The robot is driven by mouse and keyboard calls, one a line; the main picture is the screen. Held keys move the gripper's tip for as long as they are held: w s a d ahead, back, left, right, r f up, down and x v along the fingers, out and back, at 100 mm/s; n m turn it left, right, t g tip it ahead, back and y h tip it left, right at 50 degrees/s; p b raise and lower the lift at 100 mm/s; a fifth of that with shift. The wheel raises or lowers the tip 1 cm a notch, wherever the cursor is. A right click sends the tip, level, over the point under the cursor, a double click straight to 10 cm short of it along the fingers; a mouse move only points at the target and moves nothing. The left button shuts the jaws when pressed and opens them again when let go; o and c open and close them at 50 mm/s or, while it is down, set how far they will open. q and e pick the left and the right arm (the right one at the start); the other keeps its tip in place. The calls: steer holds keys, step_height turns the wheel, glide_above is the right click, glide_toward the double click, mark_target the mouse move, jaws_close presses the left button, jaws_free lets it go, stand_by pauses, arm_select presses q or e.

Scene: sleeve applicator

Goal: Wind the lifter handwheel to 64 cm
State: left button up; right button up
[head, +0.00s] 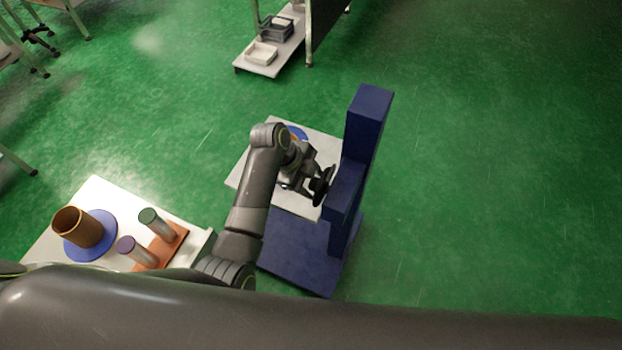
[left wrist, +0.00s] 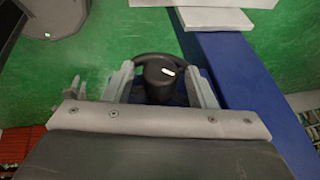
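The lifter is a blue column (head: 369,125) on a blue base (head: 297,252), with a pale platform (head: 325,150) at its left. A blue and orange item (head: 297,132) on the platform is partly hidden by my arm. The black handwheel (head: 322,186) is on the column's left side. No height reading is legible. My right gripper is not in view.
A white table (head: 110,195) at lower left holds a brown tube (head: 78,228) on a blue disc and an orange stand (head: 172,248) with two upright cylinders. A shelf (head: 262,68) with bins stands at the back. The green floor right of the lifter is clear.

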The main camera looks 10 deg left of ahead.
arm_select(q)
steer(key=c, duration=0.8)
steer(key=shift+w+r+g+p, duration=0.2)
steer(key=shift+g+p, duration=0.5)
steer(key=shift+p, duration=0.1)
steer(key=shift+w+g+y, duration=0.1)
steer(key=shift+g+y, duration=0.3)
steer(key=shift+g, duration=0.3)
steer(key=shift+w+d+f+n+g+y, duration=0.1)
steer(key=shift+f+n+g+y, duration=0.1)
steer(key=shift+g, duration=0.25)
steer(key=shift+w+f+n+g+y, duration=0.1)
steer(key=shift+n+g, duration=0.1)
steer(key=shift+g, duration=0.25)
steer(key=shift+n+g+b, duration=0.3)
steer(key=shift+g+b, duration=0.6)
steer(key=shift+b, duration=0.05)
steer(key=shift+r+y, duration=0.1)
steer(key=shift+y, duration=0.2)
